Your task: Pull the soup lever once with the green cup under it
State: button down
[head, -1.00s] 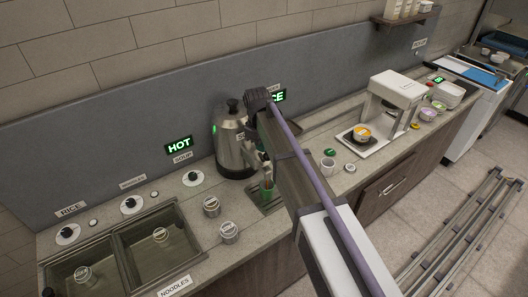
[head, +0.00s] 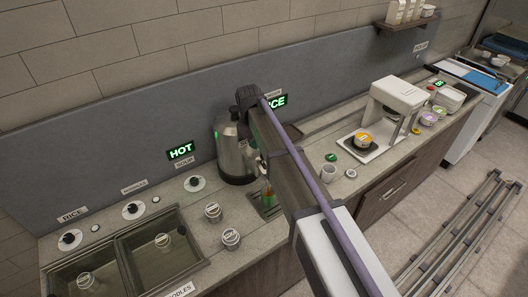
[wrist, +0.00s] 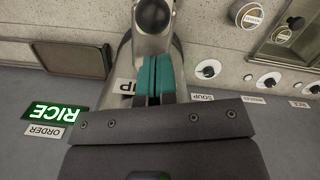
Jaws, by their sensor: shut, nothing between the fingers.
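The steel soup dispenser (head: 232,150) stands against the back wall panel. Its body also shows in the wrist view (wrist: 127,60), with a black knob (wrist: 153,15) at the top edge of that view. My gripper's teal fingers (wrist: 155,78) are shut and empty, close in front of the dispenser. I cannot tell whether they touch the lever.
Left of the dispenser are two sunken basins (head: 163,250), several dials and two labelled lidded cans (head: 231,238). To the right are a white cup (head: 328,173) and a white machine (head: 398,100) with a bowl. A lit HOT sign (head: 181,151) is on the wall panel.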

notch_tip(320, 180, up, 9)
jog(key=p, duration=0.7)
jog(key=shift+w+a, duration=0.15)
jog(key=shift+a, duration=0.15)
jog(key=shift+f, duration=0.15)
dwell(0.9)
jog(key=s+d+f+m+b, duration=0.5)
jog(key=s+d+f+b, duration=0.3)
jog(key=s+d, duration=0.3)
jog(key=s+d+f+m+y+b, duration=0.1)
jog(key=s+d+f+m+b, duration=0.4)
jog(key=s+d+f+b, duration=0.4)
jog(key=s+d, duration=0.2)
jog(key=s, duration=0.2)
jog(key=shift+s+d+f+m+t, duration=0.15)
jog(key=shift+d+f+m+t, duration=0.05)
jog(key=shift+f+m+t, duration=0.2)
